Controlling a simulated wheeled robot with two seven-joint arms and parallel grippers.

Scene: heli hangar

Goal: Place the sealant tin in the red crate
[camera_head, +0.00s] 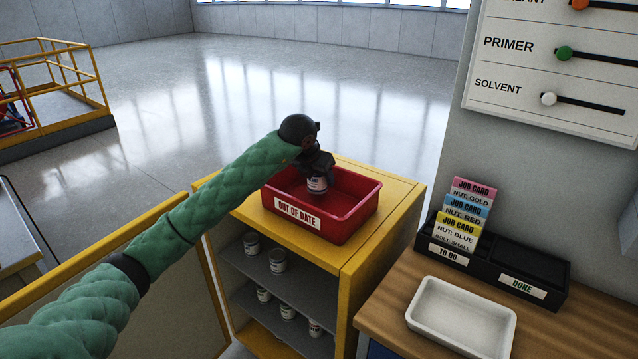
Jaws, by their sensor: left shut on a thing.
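The red crate (349,227) sits on top of the yellow cabinet and bears a label reading "OUT OF DATE". My left gripper (317,178) reaches in from the left and is over the crate's inside, shut on a small tin (317,185). The tin is white with a dark and red label and looks upright. The gripper hides its top. I cannot tell whether the tin's base touches the crate floor. My right gripper is not in view.
The yellow cabinet (388,226) stands open, with several small tins (278,261) on its grey shelves. Its door (150,270) swings out to the left. A wooden bench at the right holds a white tray (461,314) and a black job card holder (500,266).

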